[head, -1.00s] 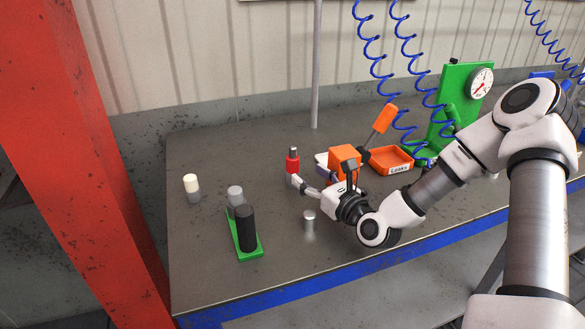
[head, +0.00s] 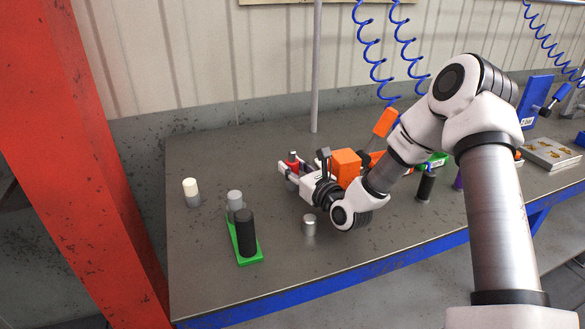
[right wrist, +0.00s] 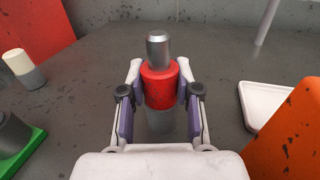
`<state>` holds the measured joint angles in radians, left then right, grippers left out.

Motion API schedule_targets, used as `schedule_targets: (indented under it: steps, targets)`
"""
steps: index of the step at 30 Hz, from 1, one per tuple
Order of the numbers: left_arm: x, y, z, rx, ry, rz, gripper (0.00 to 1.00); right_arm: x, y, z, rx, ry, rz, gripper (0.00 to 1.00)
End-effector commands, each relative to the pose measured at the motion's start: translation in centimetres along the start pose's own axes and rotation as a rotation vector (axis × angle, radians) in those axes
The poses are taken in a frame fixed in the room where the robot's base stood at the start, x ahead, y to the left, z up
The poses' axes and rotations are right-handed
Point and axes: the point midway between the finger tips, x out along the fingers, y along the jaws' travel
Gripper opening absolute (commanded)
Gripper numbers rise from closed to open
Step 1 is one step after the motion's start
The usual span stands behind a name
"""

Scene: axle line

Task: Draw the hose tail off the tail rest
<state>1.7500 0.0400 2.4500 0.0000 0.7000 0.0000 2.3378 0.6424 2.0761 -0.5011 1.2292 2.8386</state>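A red collar with a silver metal top (head: 292,157) stands upright on the bench; I take it to be the hose tail. In the right wrist view the red part (right wrist: 159,88) sits above a grey cylindrical base (right wrist: 160,123), which looks like the tail rest. My right gripper (head: 295,174) is low at the bench, with one finger on each side of the red part. In the right wrist view the fingers (right wrist: 159,80) are spread, with narrow gaps beside the red part; firm contact is not visible. My left gripper is not in view.
An orange block (head: 346,165) stands close to the right of my gripper. A small metal cylinder (head: 309,226) is nearer the front edge. A green base (head: 248,257) with grey and black cylinders and a white-topped cylinder (head: 191,190) stand to the left. A white tray (right wrist: 262,103) lies right.

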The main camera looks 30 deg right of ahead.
Motion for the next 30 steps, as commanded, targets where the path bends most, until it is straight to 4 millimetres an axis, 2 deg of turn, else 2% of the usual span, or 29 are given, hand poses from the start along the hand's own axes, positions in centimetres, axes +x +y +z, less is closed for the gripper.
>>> schedule_targets:
  steps: [7, 11, 14, 24, 30]
  targets:
    - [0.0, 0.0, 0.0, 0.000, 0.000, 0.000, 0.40, 0.0, 0.0, 0.1, 0.000, 0.001, 0.000, 0.00]
    - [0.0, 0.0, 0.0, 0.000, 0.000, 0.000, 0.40, 0.0, 0.0, 1.0, 0.001, -0.002, -0.001, 0.00]
    - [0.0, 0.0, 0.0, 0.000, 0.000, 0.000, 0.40, 0.0, 0.0, 2.4, 0.001, -0.003, -0.001, 0.00]
    - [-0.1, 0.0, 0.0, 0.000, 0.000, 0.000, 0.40, 0.0, 0.0, 8.9, 0.000, -0.004, -0.001, 0.00]
    - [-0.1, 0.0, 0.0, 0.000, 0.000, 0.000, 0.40, 0.0, 0.0, 10.1, -0.001, 0.000, 0.000, 0.00]
